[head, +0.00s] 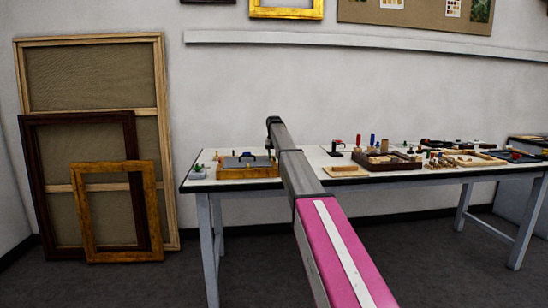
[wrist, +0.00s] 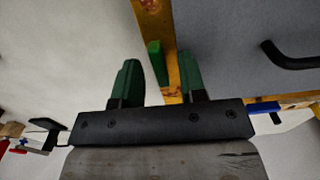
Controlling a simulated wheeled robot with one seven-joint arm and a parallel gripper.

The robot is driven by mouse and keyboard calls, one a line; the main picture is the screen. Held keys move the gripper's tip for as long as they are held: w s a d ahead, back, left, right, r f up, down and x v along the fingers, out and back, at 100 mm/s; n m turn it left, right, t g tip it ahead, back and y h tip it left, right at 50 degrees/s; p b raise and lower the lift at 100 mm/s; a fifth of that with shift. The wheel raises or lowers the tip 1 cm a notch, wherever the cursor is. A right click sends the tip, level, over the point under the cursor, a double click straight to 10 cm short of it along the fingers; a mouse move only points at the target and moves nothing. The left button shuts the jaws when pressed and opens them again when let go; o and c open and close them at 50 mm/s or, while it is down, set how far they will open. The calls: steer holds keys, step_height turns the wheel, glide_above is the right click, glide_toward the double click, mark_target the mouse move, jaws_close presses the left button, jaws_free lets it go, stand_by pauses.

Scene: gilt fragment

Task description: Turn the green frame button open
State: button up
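The green frame button (wrist: 157,63) is a small green bar on the golden wooden frame (wrist: 153,20) in the wrist view. It lies roughly along the frame's side bar. My gripper (wrist: 157,80) has dark green fingers, spread apart, one on each side of the button and the bar in the picture. I cannot tell whether either finger touches it. In the head view the frame (head: 232,173) lies on the left part of the white table, and my arm reaches to it. The button is too small to make out there.
A grey panel fills the frame, with a dark handle (wrist: 290,56) on it. A blue piece (wrist: 264,107) sits on the frame's near bar. Several small tools and a dark wooden tray (head: 385,163) stand further right on the table (head: 425,179). Picture frames (head: 88,215) lean on the wall at left.

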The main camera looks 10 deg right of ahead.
mark_target(274, 157)
step_height(274, 157, up, 11)
stand_by(0.6)
steer(key=shift+f, duration=0.15)
